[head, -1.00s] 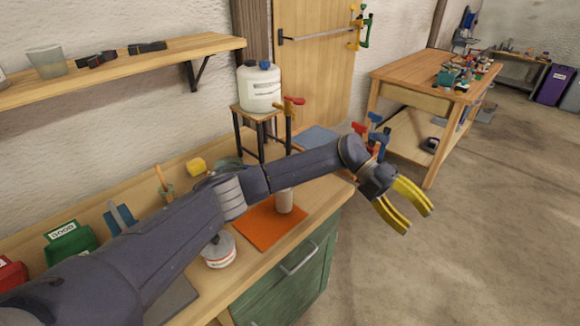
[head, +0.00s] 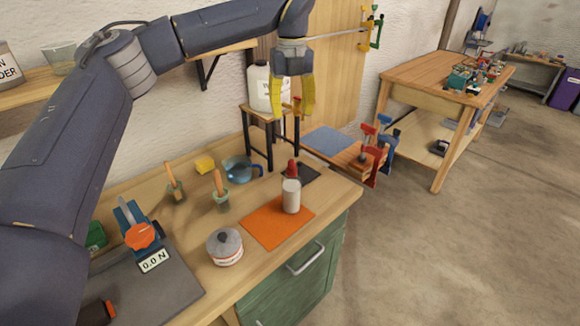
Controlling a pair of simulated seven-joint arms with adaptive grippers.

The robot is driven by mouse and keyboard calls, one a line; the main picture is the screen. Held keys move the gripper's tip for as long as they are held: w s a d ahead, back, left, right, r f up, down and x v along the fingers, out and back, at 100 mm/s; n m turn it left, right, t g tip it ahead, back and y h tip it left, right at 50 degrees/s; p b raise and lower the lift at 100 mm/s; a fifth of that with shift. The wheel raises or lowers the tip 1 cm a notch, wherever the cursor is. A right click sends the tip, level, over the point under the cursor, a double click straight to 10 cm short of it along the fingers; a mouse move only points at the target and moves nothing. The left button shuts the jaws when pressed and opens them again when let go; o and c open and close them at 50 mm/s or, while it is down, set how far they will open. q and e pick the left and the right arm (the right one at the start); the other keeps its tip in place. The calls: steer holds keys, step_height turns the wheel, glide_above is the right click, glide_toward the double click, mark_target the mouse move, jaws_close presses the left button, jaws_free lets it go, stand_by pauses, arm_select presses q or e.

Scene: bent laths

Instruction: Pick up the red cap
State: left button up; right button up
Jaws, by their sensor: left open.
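A small red piece (head: 292,167), which looks like the red cap, shows just behind the top of a pale cylinder (head: 291,196) on the workbench. The cylinder hides its lower part, so I cannot tell whether it stands alone or sits on something. My left gripper (head: 292,111) is open and empty, with yellow fingers pointing down. It appears above the red piece in the picture, well apart from it, and covers part of the white jug (head: 260,88). My right gripper is not in view.
The cylinder stands on an orange mat (head: 265,228), near a lidded pot (head: 225,248). A dark mat (head: 310,173) lies behind. A small stool (head: 262,115) bears the jug. A blue pitcher (head: 239,169) and brushes stand left. A shelf (head: 30,98) hangs on the wall.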

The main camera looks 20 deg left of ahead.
mark_target(292, 160)
arm_select(q)
step_height(292, 160, down, 12)
steer(key=shift+a+r, duration=0.1)
steer(key=shift+s+f, duration=0.1)
steer(key=shift+f, duration=2.55)
jaws_close()
